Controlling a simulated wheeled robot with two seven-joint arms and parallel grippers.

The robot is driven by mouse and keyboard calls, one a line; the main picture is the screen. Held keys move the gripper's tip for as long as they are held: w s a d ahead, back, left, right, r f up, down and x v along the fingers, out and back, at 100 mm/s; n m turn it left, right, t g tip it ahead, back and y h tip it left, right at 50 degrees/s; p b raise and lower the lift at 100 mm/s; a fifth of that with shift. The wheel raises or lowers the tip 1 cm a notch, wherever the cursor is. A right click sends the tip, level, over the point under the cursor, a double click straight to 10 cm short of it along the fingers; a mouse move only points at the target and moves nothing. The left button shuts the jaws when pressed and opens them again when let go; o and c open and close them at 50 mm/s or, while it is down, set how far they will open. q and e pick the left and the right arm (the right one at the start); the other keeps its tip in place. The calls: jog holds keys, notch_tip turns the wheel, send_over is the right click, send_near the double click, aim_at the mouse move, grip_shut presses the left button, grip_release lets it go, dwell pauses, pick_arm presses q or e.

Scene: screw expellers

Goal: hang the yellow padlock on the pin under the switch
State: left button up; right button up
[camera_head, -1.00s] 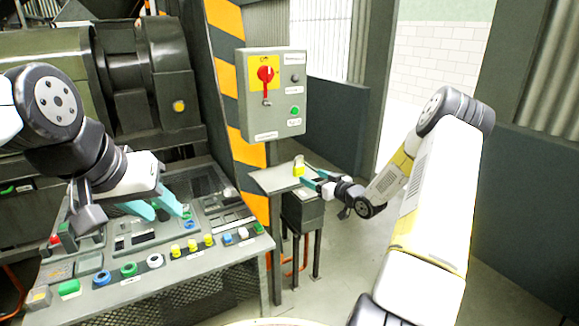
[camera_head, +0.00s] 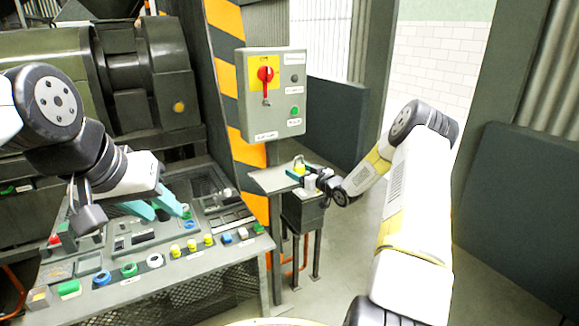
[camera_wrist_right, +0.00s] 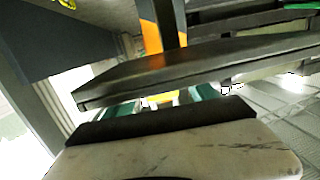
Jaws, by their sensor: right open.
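The yellow padlock (camera_head: 299,168) is at the small grey shelf below the control box, its shackle upward. My right gripper (camera_head: 302,174) is at the padlock, its teal fingers partly hidden. In the right wrist view, a teal finger shows on each side of the yellow padlock body (camera_wrist_right: 161,98), and the gripper (camera_wrist_right: 163,101) is open. Contact cannot be told. The red switch (camera_head: 265,74) sits on a yellow plate, with a red piece hanging below it; the pin is too small to make out clearly. My left gripper (camera_head: 160,206) is open and empty above the console.
The grey control box (camera_head: 275,120) stands above the small shelf (camera_head: 265,182). The shelf's edge (camera_wrist_right: 200,65) spans the right wrist view in front of my right gripper. The button console (camera_head: 140,275) fills the lower left. The floor right of the shelf is clear.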

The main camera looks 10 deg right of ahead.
jog(key=c, duration=1.3)
jog(key=shift+s+d+r, duration=0.15)
jog(key=shift+s+r, duration=0.3)
jog(key=shift+r, duration=0.4)
jog(key=shift+s+d+r, duration=0.2)
jog(key=shift+s+r, duration=0.3)
jog(key=shift+r, duration=0.3)
jog(key=shift+s+d+r, duration=0.15)
jog(key=shift+s+r, duration=0.3)
jog(key=shift+r, duration=0.4)
